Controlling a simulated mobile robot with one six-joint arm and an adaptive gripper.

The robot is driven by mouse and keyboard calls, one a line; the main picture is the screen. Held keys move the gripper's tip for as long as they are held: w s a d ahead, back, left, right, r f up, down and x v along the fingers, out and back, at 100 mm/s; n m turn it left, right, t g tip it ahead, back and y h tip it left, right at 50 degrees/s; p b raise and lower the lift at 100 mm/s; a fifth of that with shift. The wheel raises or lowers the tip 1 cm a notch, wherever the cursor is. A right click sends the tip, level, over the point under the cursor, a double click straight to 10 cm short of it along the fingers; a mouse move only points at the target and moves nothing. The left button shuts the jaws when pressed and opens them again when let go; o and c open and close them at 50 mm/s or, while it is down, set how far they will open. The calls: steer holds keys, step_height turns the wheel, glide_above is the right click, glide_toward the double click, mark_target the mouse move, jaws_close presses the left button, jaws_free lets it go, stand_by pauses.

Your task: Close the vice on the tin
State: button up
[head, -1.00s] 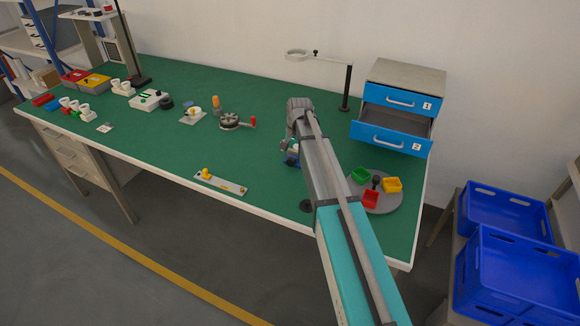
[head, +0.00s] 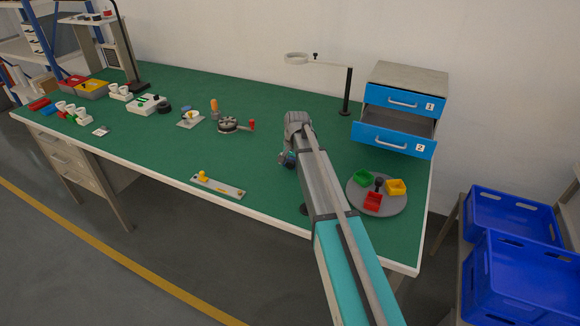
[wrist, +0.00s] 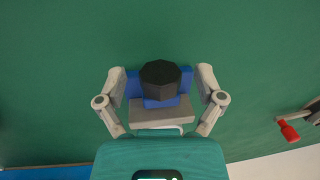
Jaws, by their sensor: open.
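The vice (wrist: 151,103) is blue with a grey part on its near side. In the wrist view a black, many-sided piece (wrist: 160,73) stands on it; I cannot tell if this is the vice's knob or the tin. No clearly separate tin shows. My gripper (wrist: 161,75) is open, with one grey finger on each side of the vice; I cannot tell whether they touch it. In the head view my gripper (head: 287,157) points down at the bench, and a little blue shows beside it. My arm hides most of the vice there.
A crank wheel (head: 228,125) with a red handle is left of my gripper. A plate with a yellow knob (head: 202,176) lies at the front edge. A grey round tray (head: 397,205) with coloured bins is right of my arm. The blue drawer unit (head: 397,123) has its lower drawer open.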

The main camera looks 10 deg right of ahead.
steer(key=c, duration=1.1)
steer(key=shift+c, duration=0.2)
steer(key=shift+s+f+y, duration=0.1)
steer(key=shift+s+y, duration=0.05)
steer(key=shift+y, duration=0.15)
steer(key=t+y+b, duration=0.2)
steer(key=shift+s+d+f+y, duration=0.1)
steer(key=shift+d+f+y, duration=0.05)
steer(key=shift+y, duration=0.15)
steer(key=shift+t+y+b, duration=0.6)
steer(key=shift+y+b, duration=0.1)
steer(key=shift+b, duration=0.25)
steer(key=shift+y, duration=0.3)
